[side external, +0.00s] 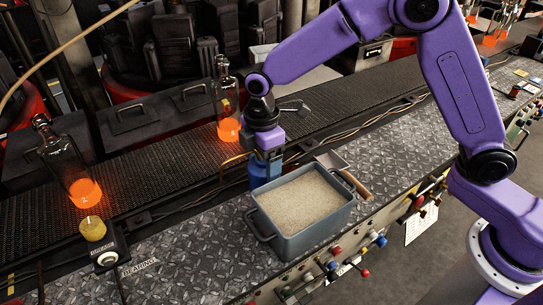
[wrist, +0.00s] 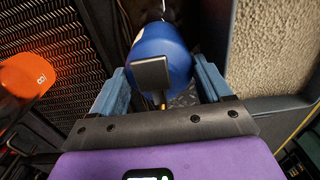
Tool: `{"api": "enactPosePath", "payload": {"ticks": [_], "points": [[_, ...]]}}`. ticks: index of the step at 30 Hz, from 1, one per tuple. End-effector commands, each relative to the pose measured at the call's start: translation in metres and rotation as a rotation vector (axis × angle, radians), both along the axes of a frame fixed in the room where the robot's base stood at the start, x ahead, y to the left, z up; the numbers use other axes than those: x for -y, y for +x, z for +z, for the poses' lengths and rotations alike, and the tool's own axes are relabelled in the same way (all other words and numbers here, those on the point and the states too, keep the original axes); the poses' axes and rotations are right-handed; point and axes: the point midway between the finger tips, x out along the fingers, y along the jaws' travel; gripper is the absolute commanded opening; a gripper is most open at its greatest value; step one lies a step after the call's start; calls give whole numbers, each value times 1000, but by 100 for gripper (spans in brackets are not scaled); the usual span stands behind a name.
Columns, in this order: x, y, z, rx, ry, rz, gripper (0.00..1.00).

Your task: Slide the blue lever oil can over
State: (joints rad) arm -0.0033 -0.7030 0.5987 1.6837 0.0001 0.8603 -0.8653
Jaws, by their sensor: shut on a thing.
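The blue lever oil can (side external: 257,174) stands on the metal bench just behind the grey tub, which hides part of it in the side view. In the wrist view the round blue body of the can (wrist: 165,52) sits between my two fingers, with a dark square lever plate across it. My gripper (side external: 268,154) reaches down over the can from above and is shut on it. The finger pads of my gripper (wrist: 162,88) also show in the wrist view, one on each side of the can. The lower part of the can is hidden.
A grey tub (side external: 292,240) of pale grains stands close in front of the can. A scoop with a wooden handle (side external: 355,186) lies to its right. Hot glass bottles, one (side external: 226,100) behind and one (side external: 66,160) at left, glow orange.

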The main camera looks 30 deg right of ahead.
Motion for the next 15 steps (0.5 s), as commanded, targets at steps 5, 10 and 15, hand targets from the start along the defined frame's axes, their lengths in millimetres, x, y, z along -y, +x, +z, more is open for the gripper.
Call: {"api": "enactPosePath", "payload": {"ticks": [5, 10, 15], "points": [[-20, 0, 1, 3, 3, 1, 10], [-38, -1, 1, 3, 3, 2, 10], [-55, -2, 1, 3, 3, 1, 10]]}}
